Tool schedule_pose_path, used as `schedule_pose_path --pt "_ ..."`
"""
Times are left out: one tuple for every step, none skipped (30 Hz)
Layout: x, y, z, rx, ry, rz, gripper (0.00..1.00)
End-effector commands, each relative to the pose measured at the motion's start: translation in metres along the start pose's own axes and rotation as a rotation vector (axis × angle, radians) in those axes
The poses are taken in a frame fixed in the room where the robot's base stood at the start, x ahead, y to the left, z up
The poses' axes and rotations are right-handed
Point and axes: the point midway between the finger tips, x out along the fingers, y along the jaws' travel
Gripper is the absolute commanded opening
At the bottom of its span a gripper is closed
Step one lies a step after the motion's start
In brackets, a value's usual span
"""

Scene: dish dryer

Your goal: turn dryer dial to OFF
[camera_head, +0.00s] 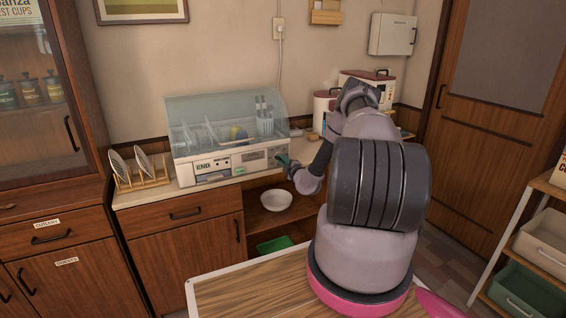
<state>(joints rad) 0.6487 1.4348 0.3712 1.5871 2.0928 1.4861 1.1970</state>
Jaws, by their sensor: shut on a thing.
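The dish dryer (218,168) stands on the wooden counter, with a clear lid over dishes and a white front panel. The panel shows a display reading "END" (203,166) and a green patch below it. The dial is at the right end of the panel, where my gripper (281,159) meets the front. My gripper is shut on what appears to be the dial; the fingers hide most of it. The dial's pointer and its labels are too small to read.
A plate rack (142,175) stands left of the dryer. A white bowl (276,201) sits on the open shelf below the counter, above a green item (273,244). Red-lidded containers (366,79) stand at the right.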

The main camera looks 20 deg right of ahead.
Motion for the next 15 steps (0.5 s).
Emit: schedule_pose_path --pt "-0.0001 -0.0002 -0.0004 -0.042 0.0 -0.001 0.0" --pt "-0.0001 -0.0001 -0.0004 -0.071 0.0 -0.001 0.0" --pt "-0.0002 -0.0001 -0.0002 -0.109 0.0 -0.001 0.0" --pt "-0.0002 -0.0001 -0.0001 -0.138 0.0 -0.001 0.0" --pt "-0.0003 -0.0001 0.0 -0.167 0.0 -0.001 0.0" --pt "-0.0004 -0.0001 0.0 -0.205 0.0 -0.001 0.0" --pt "-0.0004 -0.0001 0.0 -0.234 0.001 -0.002 0.0" --pt "-0.0004 0.0 0.0 -0.262 0.001 -0.002 0.0" --pt "-0.0003 0.0 -0.0002 -0.3 0.001 -0.002 0.0" --pt "-0.0003 0.0 -0.0003 -0.329 0.001 -0.002 0.0" --pt "-0.0003 0.0 -0.0005 -0.357 0.001 -0.002 0.0" --pt "-0.0003 -0.0001 -0.0006 -0.395 0.001 -0.002 0.0" --pt "-0.0003 -0.0001 -0.0007 -0.423 0.001 -0.002 0.0" --pt "-0.0003 -0.0001 -0.0006 -0.452 0.001 -0.002 0.0" --pt "-0.0004 -0.0001 -0.0006 -0.49 0.001 -0.002 0.0"
